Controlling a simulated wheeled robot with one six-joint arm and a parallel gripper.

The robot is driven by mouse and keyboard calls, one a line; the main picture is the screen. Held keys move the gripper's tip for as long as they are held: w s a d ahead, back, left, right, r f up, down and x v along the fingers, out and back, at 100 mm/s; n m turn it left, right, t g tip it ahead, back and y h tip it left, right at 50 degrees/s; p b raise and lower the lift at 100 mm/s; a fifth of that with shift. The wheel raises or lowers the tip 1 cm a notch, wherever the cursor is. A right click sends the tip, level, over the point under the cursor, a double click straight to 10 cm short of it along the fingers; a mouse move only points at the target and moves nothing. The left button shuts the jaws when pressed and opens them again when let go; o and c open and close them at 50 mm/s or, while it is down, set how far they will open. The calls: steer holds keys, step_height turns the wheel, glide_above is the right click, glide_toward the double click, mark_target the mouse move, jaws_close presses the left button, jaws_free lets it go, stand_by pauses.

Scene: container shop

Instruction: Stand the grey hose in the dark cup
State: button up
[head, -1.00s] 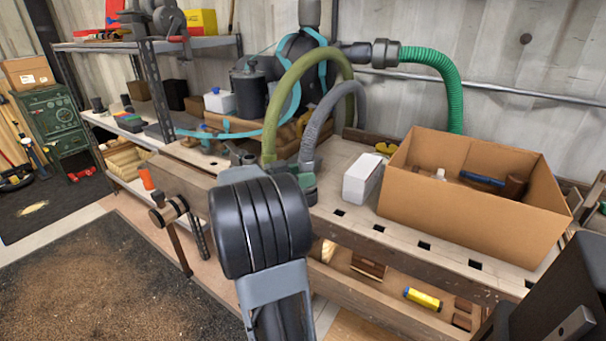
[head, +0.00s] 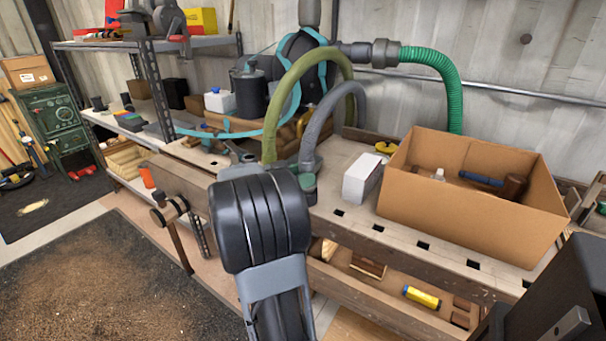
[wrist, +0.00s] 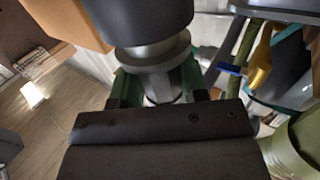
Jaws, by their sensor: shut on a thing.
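The grey hose (head: 318,122) arcs over the bench in the head view, beside a thicker olive hose (head: 283,100). Its near end comes down behind my wrist. My gripper (wrist: 158,88) has green fingers, shut on a grey round piece that looks like the hose's end, below a wider dark cylinder in the wrist view. In the head view my arm hides most of the gripper; a bit of green (head: 309,183) shows at the hose's lower end. A black, cup-like container (head: 252,95) stands behind the hoses; I cannot tell surely that it is the dark cup.
A cardboard box (head: 470,222) with tools in it stands on the right of the bench. A small white box (head: 361,178) is between it and the hose. A mallet (head: 170,212) hangs at the bench's front left. A green ribbed hose (head: 445,75) runs along the wall.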

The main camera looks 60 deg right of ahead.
steer(key=shift+f, duration=0.6)
stand_by(0.6)
steer(key=o, duration=1.2)
steer(key=p+v, duration=0.2)
steer(key=v, duration=1.1)
steer(key=shift+w+a+p, duration=0.2)
steer(key=shift+a+p, duration=0.1)
steer(key=shift+a, duration=0.05)
